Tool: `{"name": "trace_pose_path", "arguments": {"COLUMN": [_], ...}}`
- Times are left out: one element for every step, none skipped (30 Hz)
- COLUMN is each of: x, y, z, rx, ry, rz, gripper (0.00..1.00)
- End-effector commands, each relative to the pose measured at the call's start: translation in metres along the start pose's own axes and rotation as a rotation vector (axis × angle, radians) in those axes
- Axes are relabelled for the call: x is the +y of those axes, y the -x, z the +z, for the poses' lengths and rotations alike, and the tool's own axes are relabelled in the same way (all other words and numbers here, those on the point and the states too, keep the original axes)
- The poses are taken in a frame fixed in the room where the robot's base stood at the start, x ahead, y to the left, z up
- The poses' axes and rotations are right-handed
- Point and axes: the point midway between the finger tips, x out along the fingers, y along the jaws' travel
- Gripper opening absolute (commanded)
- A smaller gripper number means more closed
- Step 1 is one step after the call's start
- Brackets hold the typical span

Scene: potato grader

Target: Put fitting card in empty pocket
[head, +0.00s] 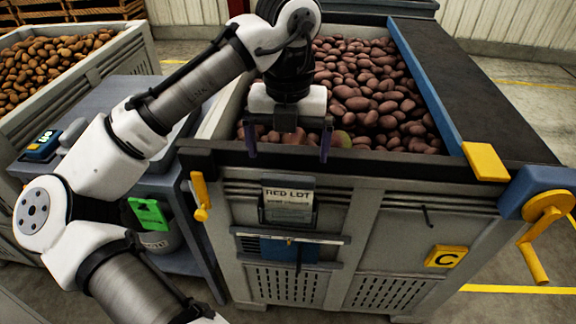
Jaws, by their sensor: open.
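My gripper (288,155) points down with its two dark fingers spread wide and nothing visible between them. It is over the front rim of a grey crate (390,195) full of red potatoes. Just below it, a pale card reading "RED LOT" (288,196) sits upright in a dark holder on the crate's front. Under that is a wide grey frame (328,238) with a blue panel (290,250) in it; I cannot tell whether this is a pocket.
A bench (120,95) with a blue device (42,146) stands left. A bin of brown potatoes (125,50) is behind. Floor is clear at lower right.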

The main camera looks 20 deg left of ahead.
Motion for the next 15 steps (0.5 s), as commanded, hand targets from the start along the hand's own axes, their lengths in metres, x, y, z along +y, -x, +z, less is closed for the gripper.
{"name": "trace_pose_path", "arguments": {"x": [0.000,0.000,0.000,0.000,0.000,0.000,0.000,0.000,0.000,0.000,0.000,0.000,-0.001,-0.002,-0.006], "y": [0.010,0.013,0.018,0.021,0.023,0.025,0.027,0.028,0.029,0.029,0.029,0.029,0.029,0.029,0.030], "z": [0.000,0.000,0.000,0.000,0.000,0.000,0.000,0.000,0.000,0.000,0.000,0.000,0.000,0.001,0.004], "rx": [-0.003,-0.002,-0.002,-0.001,-0.001,-0.001,-0.001,-0.001,0.000,0.000,0.000,0.000,-0.002,-0.009,-0.031], "ry": [0.001,0.002,0.001,0.000,0.000,0.000,0.000,0.000,0.000,0.000,0.000,0.000,0.000,0.002,0.010], "rz": [0.002,0.002,0.001,0.001,0.001,0.000,0.000,0.000,0.000,-0.001,-0.001,-0.001,-0.002,-0.007,-0.021], "gripper": [1.00,1.00,1.00,1.00,1.00,1.00,1.00,1.00,1.00,1.00,1.00,1.00,1.00,1.00,1.00]}}
